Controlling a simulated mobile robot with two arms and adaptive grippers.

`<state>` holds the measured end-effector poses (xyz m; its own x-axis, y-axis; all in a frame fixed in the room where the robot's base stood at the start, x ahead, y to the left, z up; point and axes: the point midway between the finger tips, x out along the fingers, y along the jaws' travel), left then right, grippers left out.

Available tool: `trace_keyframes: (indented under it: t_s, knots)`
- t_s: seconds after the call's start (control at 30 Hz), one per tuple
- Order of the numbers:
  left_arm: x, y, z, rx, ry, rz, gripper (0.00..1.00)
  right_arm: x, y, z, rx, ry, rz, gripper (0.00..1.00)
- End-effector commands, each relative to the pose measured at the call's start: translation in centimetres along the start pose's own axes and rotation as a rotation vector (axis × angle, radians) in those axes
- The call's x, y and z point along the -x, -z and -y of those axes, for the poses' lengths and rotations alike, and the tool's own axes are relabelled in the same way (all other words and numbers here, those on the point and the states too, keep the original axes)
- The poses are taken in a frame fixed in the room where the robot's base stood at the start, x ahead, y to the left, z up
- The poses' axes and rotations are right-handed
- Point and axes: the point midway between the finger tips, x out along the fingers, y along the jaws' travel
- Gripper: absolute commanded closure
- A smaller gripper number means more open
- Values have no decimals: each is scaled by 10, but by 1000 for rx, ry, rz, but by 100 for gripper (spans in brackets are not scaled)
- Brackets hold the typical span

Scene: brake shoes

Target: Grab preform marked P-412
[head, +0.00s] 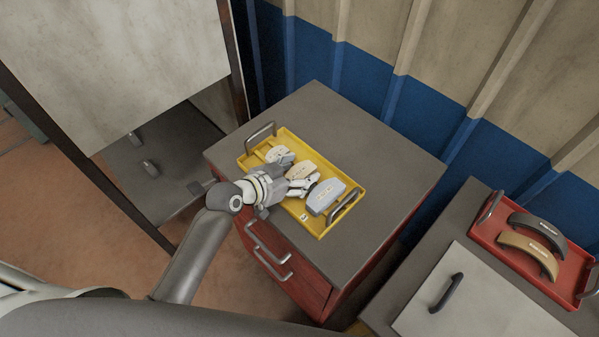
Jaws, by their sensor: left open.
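A yellow tray (254,163) with metal handles lies on the grey top of a red cabinet. Curved preforms lie in it: a whitish one (279,154) at the far left, a tan one (305,171) in the middle and a pale blue-grey one (326,195) at the right. Their markings are too small to read, so I cannot tell which is P-412. My left gripper (303,186) is open over the tray, its fingers between the tan and blue-grey preforms. I cannot tell whether it touches either one. My right gripper is not in view.
The cabinet top (375,165) is clear around the tray. At the right, a red tray (488,232) holds a dark and a brown curved shoe, beside a pale lid with a black handle (446,293). A corrugated wall stands behind, and a pale panel (115,55) rises at the left.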

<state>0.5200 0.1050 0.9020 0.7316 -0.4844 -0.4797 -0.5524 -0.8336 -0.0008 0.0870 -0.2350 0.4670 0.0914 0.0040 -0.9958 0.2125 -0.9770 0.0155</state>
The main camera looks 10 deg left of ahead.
Motion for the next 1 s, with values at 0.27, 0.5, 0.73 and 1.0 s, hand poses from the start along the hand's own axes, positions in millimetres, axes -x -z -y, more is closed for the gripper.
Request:
trace_keyframes:
  t_s: [0.27, 0.5, 0.73, 1.0]
  knots:
    - [0, 0, 0, 1, 0, 0, 53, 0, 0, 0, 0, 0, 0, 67]
    - [0, 0, 0, 1, 0, 0, 84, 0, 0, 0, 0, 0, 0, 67]
    - [0, 0, 0, 1, 0, -1, 89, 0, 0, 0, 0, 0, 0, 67]
    - [5, 9, 0, -2, 0, -4, 89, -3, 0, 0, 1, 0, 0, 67]
